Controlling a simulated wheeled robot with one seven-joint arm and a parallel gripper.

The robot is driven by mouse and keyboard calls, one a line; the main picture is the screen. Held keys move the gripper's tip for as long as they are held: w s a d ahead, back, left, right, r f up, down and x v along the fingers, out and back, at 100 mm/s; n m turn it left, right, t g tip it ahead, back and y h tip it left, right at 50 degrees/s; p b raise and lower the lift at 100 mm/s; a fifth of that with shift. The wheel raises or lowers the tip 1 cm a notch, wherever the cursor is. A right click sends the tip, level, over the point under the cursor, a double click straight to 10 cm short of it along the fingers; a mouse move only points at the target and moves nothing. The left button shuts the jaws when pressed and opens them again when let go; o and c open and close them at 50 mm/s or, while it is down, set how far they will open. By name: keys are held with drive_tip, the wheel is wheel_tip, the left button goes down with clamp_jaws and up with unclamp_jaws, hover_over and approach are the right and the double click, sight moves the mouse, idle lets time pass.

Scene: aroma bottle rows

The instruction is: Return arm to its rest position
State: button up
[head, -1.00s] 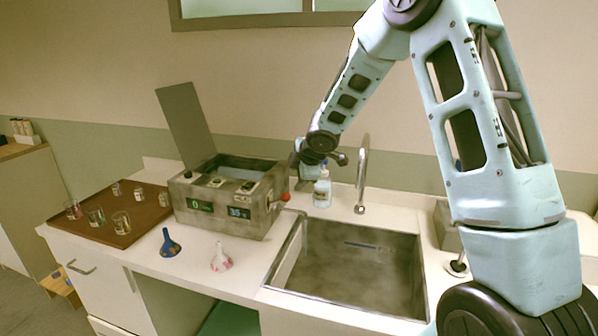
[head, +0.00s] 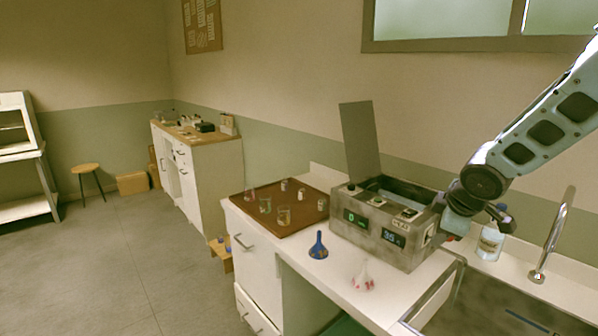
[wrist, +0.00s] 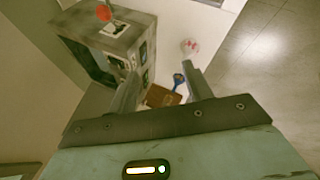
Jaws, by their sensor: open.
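My gripper (wrist: 160,75) is open and empty in the wrist view, its two fingers apart and pointing at the counter area. In the head view my gripper (head: 458,212) is at the right end of the grey box-shaped machine (head: 375,235), overlapping it in the picture. My arm comes in from the right edge. The machine's lid stands raised, and its front has small lit displays. In the wrist view the machine (wrist: 108,42) is at upper left, with a red knob (wrist: 103,13). I cannot tell whether my gripper touches it.
A brown tray (head: 245,202) holds several small glasses and jars. A spray bottle (head: 490,243), tap (head: 550,240) and sink (head: 500,310) are at the right. Open floor lies at the left.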

drive_tip(key=s+a+f+m+g+y+b, duration=0.1)
drive_tip(key=s+a+f+m+g+b, duration=0.15)
drive_tip(key=s+a, duration=1.2)
drive_tip(key=s+a+g, duration=0.2)
drive_tip(key=s, duration=0.7)
drive_tip(key=s+a+f+m+g+b, duration=0.1)
drive_tip(key=s+a+g, duration=0.1)
drive_tip(key=s, duration=0.8)
drive_tip(key=shift+s+a+f, duration=0.15)
drive_tip(key=shift+s+a, duration=0.1)
drive_tip(key=shift+a, duration=0.1)
drive_tip(key=shift+m, duration=0.25)
idle(1.2)
